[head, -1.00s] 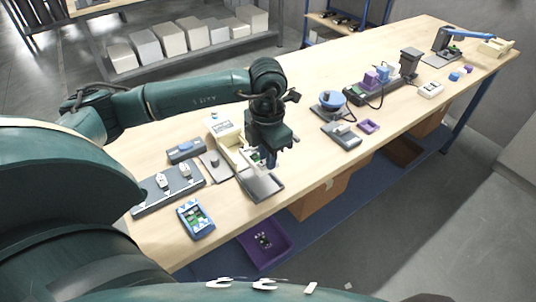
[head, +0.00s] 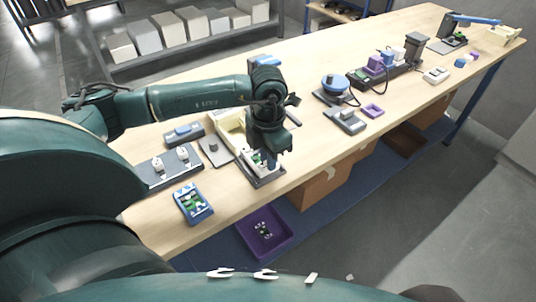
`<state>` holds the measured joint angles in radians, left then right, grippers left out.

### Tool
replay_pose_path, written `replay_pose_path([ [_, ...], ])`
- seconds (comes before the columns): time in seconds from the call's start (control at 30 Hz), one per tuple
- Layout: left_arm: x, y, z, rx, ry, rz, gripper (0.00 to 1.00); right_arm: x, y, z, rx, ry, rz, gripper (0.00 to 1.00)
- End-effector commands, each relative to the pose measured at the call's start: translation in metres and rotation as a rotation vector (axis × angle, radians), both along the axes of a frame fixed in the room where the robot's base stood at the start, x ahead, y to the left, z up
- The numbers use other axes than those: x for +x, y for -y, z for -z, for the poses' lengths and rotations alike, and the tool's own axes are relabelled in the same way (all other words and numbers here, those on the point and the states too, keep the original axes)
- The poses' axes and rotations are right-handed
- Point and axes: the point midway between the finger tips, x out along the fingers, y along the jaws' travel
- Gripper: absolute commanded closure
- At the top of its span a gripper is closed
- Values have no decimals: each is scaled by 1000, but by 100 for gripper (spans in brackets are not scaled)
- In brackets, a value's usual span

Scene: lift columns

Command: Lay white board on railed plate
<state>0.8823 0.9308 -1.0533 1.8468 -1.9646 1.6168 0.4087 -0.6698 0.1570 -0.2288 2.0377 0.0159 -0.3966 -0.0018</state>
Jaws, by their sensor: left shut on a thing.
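My left gripper (head: 271,166) points down over the near edge of the table and is shut on a small white board (head: 255,158) with green and dark spots. Only part of the board shows beside the fingers. The grey railed plate (head: 266,181) lies below at the table's front edge. The gripper and the board cover much of the plate. I cannot tell whether the board touches it. My right gripper is not in view.
A cream machine body (head: 230,130) stands just behind the plate. A grey block with a knob (head: 214,150), a blue tray of parts (head: 193,204) and a dark rack (head: 168,167) are to the left. A purple bin (head: 264,234) sits below the table edge.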

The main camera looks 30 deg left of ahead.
Motion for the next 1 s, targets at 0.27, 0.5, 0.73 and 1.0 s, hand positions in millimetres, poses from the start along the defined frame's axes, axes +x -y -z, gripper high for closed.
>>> replay_pose_path([
  [0.27,0,0,-1,0,1,0,100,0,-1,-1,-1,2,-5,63],
  [0.5,0,0,0,0,1,0,100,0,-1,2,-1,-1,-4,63],
  [0.73,0,0,1,-1,2,-1,100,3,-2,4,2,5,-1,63],
  [1.0,0,0,1,0,1,-1,100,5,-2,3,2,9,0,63],
])
